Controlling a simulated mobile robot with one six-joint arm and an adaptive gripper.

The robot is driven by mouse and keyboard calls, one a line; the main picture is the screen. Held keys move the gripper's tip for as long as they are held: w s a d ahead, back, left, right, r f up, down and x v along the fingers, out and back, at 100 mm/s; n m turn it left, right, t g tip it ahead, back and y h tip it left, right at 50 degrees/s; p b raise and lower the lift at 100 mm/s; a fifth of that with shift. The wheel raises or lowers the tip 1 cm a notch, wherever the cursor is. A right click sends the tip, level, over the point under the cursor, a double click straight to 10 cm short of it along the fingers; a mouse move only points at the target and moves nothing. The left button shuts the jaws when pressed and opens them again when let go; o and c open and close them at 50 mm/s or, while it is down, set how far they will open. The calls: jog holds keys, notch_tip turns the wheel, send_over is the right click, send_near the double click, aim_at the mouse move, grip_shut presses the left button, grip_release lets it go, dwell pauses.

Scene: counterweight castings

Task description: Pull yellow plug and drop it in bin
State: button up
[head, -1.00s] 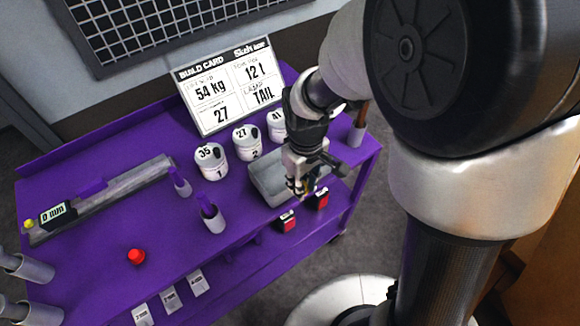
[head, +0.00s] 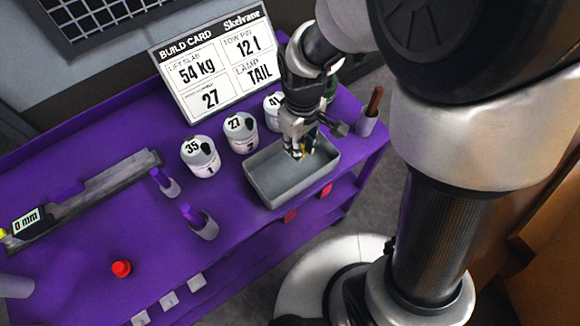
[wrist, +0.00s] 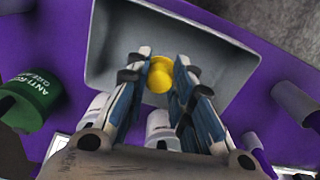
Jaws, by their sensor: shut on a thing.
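The yellow plug (wrist: 160,76) is a small round-headed piece between my fingertips in the wrist view. My gripper (head: 302,153) is shut on it, and only a bit of yellow shows in the head view. The gripper points down above the grey open bin (head: 262,192), over its back part in the head view. In the wrist view the bin (wrist: 105,40) lies behind the plug, and its visible floor looks empty. I cannot tell the exact height of the plug above the bin.
White numbered cups (head: 200,157) stand behind the bin, and a build card (head: 215,68) leans at the back. A holder with a brown handle (head: 370,118) stands to the right. A green can (wrist: 28,102) stands close by. A red button (head: 121,268) is at front left.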

jog(key=shift+f+b, duration=0.5)
jog(key=shift+f, duration=0.45)
jog(key=o, duration=1)
jog(key=shift+c, duration=0.2)
notch_tip(320, 180, up, 12)
jog(key=shift+r, duration=0.1)
